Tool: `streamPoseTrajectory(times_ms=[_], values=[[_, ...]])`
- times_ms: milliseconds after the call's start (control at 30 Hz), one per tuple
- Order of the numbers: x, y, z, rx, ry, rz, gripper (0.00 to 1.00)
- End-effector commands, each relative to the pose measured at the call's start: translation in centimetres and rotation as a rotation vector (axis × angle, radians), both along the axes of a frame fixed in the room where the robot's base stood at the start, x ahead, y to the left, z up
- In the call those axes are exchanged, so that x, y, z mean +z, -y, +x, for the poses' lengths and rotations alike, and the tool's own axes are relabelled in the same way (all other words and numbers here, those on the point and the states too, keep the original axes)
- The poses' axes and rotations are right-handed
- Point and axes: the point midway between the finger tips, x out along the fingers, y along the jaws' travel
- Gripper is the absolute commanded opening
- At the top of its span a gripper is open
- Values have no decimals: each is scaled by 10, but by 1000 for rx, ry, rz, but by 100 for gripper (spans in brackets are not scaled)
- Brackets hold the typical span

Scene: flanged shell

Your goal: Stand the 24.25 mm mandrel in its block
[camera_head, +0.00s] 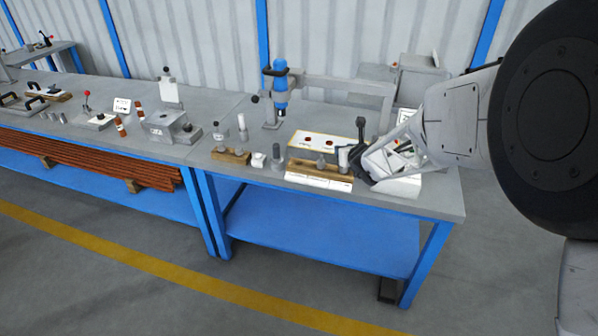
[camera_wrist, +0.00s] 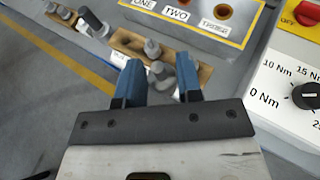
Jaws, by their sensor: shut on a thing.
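My gripper (camera_wrist: 160,84) is shut on a grey mandrel (camera_wrist: 161,72), which shows between the two blue fingers in the wrist view. In the head view my gripper (camera_head: 354,160) is at the right end of a wooden block (camera_head: 318,172), with a pale cylinder (camera_head: 343,157) beside the fingers. Another grey stepped mandrel (camera_wrist: 152,47) stands upright in the same wooden block (camera_wrist: 126,40), just beyond the held one. The held mandrel's lower end is hidden, so I cannot tell whether it is seated. No size marking is readable.
A panel marked ONE, TWO (camera_wrist: 178,15) lies behind the block. A dial box (camera_wrist: 298,90) is to the right in the wrist view. A grey flanged post (camera_head: 278,160), a white cube (camera_head: 258,160) and another wooden block (camera_head: 230,156) stand to the left. A blue tool stand (camera_head: 279,90) rises behind.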

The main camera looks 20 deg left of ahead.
Motion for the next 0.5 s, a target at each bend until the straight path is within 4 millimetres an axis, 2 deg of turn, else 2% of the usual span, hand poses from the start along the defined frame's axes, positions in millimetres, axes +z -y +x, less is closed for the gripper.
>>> streamPoseTrajectory(times_ms=[100, 500], values=[[-9, -18, -12, 33, 1, 1, 0], [-35, -68, -52, 124, 13, 2, 0]])
